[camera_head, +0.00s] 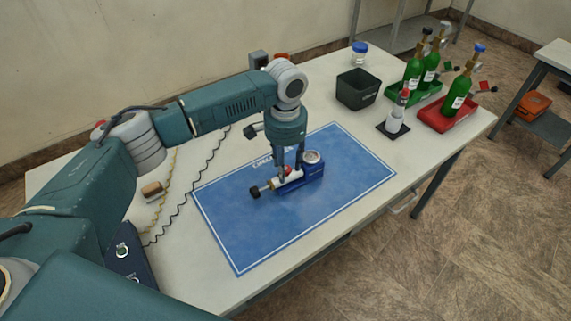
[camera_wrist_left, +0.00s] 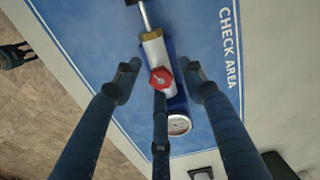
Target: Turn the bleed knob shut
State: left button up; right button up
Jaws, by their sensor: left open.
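A regulator with a white and silver body and a blue base (camera_head: 312,175) lies on the blue check-area mat (camera_head: 240,240). A red six-sided knob (camera_head: 295,172), which I take for the bleed knob, sits on its top; it also shows in the left wrist view (camera_wrist_left: 160,78). A black knob (camera_head: 254,192) is on the left end and a round gauge (camera_head: 312,157) on the right end. My left gripper (camera_head: 287,172) points down over the regulator, open, with its fingers spread around the red knob. I cannot tell whether any finger touches it. My right gripper is not in view.
A dark bin (camera_head: 357,89), a white stand with a red top (camera_head: 396,115), a green tray (camera_head: 428,95) and a red tray (camera_head: 440,117) with green bottles stand at the back right. A brown block (camera_head: 152,191) and coiled cords lie left. The front mat is clear.

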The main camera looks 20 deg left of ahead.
pick_arm(q)
jog(key=c, duration=1)
grip_shut()
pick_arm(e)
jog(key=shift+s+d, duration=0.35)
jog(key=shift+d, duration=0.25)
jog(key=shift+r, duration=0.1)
